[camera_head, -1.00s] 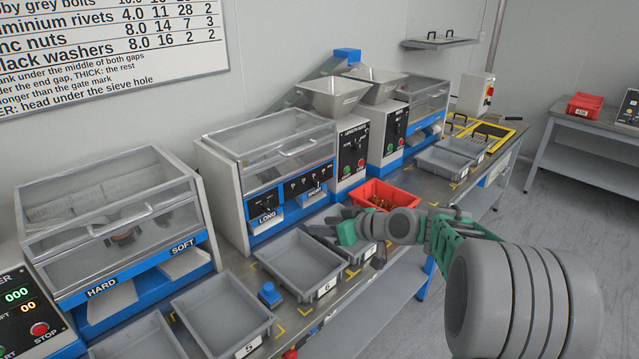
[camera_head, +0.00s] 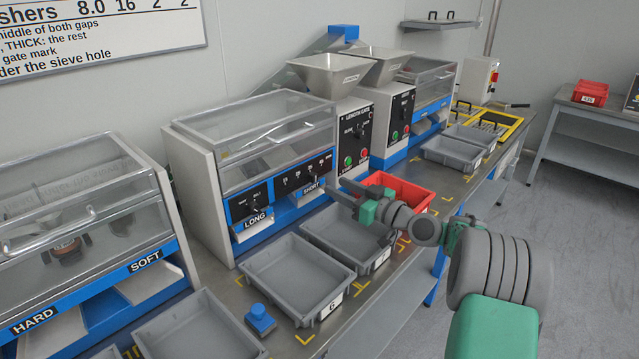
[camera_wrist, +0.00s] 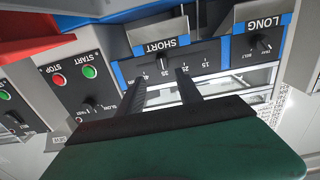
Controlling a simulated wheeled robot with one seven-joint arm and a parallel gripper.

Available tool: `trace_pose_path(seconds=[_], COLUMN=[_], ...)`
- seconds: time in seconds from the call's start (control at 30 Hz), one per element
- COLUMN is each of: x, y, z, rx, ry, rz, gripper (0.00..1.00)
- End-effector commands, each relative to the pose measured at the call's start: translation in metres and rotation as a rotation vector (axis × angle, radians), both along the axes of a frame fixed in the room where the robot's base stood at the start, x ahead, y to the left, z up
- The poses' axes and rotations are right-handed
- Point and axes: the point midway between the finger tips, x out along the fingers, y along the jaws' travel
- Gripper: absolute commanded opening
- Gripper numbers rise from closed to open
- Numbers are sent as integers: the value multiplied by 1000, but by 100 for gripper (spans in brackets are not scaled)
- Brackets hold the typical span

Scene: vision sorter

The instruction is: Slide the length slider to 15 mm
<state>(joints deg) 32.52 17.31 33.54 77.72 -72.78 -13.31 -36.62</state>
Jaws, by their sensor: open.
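The length slider is on the black scale panel (camera_head: 303,174) of the length gate machine, above the SHORT chute. In the wrist view the panel (camera_wrist: 206,58) appears upside down, with 15 toward the right and larger numbers to the left. A small slider knob with a light mark (camera_wrist: 164,61) shows near the middle of the scale; its exact reading is too small to tell. My gripper (camera_head: 343,190) is open and empty, in front of the panel. In the wrist view its fingertips (camera_wrist: 160,77) point at the panel, with the knob between them in the picture; they do not visibly touch it.
The LONG selector knob (camera_wrist: 261,43) sits beside the scale. The START and STOP box (camera_head: 357,132) stands on the other side. Grey trays (camera_head: 296,322) and a red bin (camera_head: 425,190) stand on the bench below. A clear-lidded HARD/SOFT machine (camera_head: 100,275) is at left.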

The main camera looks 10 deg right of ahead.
Motion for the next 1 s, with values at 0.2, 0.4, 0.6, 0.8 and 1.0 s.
trace_pose_path(seconds=[0.2,0.4,0.6,0.8,1.0], x=[33,54,56,55,55], y=[32,44,43,43,42], z=[1,1,1,1,1], rx=[1,1,1,1,1], ry=[-1,1,1,1,1], rz=[12,7,4,3,3], gripper=[42,42,42,30,14])
